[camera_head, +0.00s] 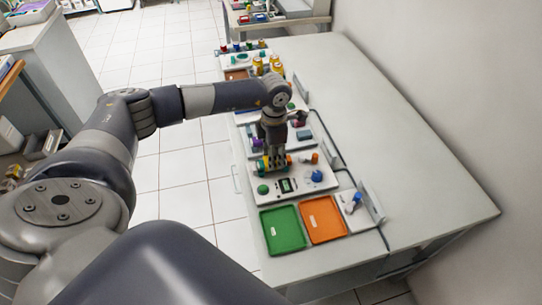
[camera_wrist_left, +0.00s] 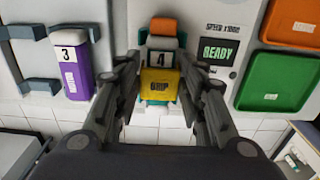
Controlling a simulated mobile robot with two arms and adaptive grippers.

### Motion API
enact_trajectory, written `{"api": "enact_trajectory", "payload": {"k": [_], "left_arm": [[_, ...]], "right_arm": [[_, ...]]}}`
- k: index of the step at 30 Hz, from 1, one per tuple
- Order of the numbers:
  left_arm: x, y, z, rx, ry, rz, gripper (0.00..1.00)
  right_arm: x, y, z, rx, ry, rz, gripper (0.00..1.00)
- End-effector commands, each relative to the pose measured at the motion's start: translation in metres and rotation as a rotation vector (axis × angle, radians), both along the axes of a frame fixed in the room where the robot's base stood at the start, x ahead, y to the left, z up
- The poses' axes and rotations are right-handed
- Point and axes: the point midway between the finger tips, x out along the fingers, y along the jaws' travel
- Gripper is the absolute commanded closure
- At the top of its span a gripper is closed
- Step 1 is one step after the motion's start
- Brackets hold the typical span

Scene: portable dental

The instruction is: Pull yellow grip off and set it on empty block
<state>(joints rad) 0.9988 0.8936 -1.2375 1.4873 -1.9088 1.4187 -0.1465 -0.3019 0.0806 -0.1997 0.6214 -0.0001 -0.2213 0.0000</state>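In the left wrist view a yellow grip (camera_wrist_left: 160,84) marked "GRIP" sits on the front of a block marked 4 (camera_wrist_left: 161,60) with an orange top and teal edges. My left gripper (camera_wrist_left: 161,72) has one finger on each side of it. The fingers look spread, with narrow gaps beside the grip; contact is not clear. In the head view the left gripper (camera_head: 274,158) points down over the device panel and hides most of the grip. A purple block marked 3 (camera_wrist_left: 74,66) stands to the left. I cannot tell which block is the empty one. My right gripper is not in view.
A white panel (camera_head: 318,184) with a "READY" screen (camera_wrist_left: 217,52) is beside the gripper. A green tray (camera_head: 269,232) and an orange tray (camera_head: 309,225) lie in front. Yellow containers (camera_head: 277,68) stand farther back. The table's right side (camera_head: 400,170) is clear.

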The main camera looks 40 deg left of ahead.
Motion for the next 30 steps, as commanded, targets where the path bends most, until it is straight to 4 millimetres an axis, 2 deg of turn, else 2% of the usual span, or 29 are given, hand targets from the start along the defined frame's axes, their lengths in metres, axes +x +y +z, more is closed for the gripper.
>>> {"api": "enact_trajectory", "payload": {"k": [1, 3, 17, 30], "left_arm": [[0.0, -0.0001, 0.0001, 0.0, 0.0, 0.0, 0.82], [-0.0001, -0.0001, 0.0, 0.0, 0.0, 0.0, 0.96], [-0.0001, -0.0002, 0.0001, 0.0, 0.0, 0.0, 0.96], [0.0002, -0.0001, 0.009, 0.0, 0.0, 0.0, 0.96]], "right_arm": [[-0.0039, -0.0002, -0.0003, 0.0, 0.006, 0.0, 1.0], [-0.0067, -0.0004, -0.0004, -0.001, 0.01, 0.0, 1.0], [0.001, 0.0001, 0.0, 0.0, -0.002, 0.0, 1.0], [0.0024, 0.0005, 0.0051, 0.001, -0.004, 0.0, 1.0]]}}
